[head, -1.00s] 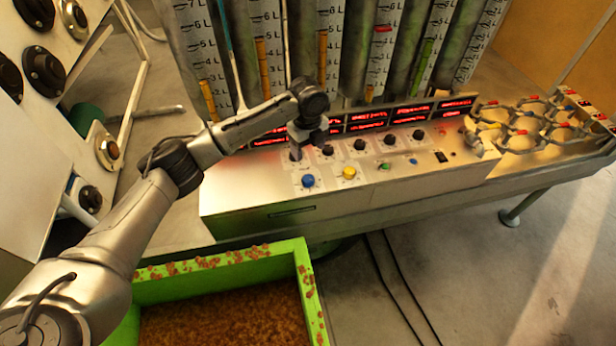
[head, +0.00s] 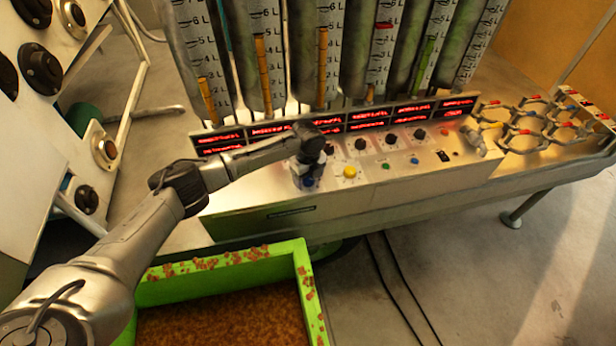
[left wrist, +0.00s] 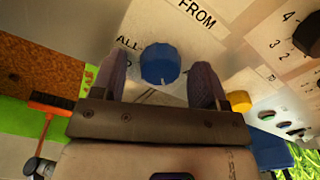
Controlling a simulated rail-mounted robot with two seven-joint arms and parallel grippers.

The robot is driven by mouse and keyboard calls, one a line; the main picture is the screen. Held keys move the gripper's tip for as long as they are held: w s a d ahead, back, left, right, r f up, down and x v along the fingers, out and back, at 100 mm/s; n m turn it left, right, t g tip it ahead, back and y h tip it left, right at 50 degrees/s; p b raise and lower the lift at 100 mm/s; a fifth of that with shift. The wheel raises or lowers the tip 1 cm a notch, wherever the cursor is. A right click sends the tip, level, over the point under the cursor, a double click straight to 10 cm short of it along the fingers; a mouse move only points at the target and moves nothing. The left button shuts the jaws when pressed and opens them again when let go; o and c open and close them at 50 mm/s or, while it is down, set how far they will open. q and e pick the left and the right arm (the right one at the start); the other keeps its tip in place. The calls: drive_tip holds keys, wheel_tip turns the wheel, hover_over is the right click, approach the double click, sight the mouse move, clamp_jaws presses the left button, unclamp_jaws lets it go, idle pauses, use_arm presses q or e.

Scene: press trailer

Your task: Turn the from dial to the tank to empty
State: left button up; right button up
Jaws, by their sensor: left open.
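The from dial is a round blue knob (left wrist: 160,65) on the pale panel, beside the printed word FROM in the left wrist view. In the head view it shows as a bit of blue (head: 309,183) under my gripper, mostly hidden. My left gripper (head: 308,174) points down over it, at the front left of the console. In the left wrist view its two fingers (left wrist: 162,77) are open, one on each side of the knob. I cannot see contact with it. The tanks (head: 322,50) are upright tubes with litre scales behind the console. My right gripper is not in view.
A yellow knob (head: 350,172) sits just right of the blue one, with a row of black knobs (head: 391,138) behind. Red displays (head: 368,116) stand at the back of the console. A green bin (head: 220,272) lies in front. Valve-like pipework (head: 540,122) is at the right.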

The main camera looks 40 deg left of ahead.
use_arm(q)
drive_tip(key=shift+f, duration=0.15)
drive_tip(key=shift+c, duration=0.6)
drive_tip(key=c, duration=0.8)
drive_tip(key=shift+r+n+p, duration=0.2)
drive_tip(key=shift+n+p, duration=0.1)
drive_tip(key=shift+p, duration=0.45)
drive_tip(key=n+p, duration=0.3)
drive_tip(key=p, duration=0.2)
drive_tip(key=shift+r+n, duration=0.1)
drive_tip(key=shift+n, duration=0.3)
drive_tip(key=n+p, duration=0.2)
drive_tip(key=shift+n+p, duration=0.4)
drive_tip(key=shift+f+n+p, duration=0.2)
drive_tip(key=shift+n+p, duration=0.35)
drive_tip(key=shift+n, duration=0.25)
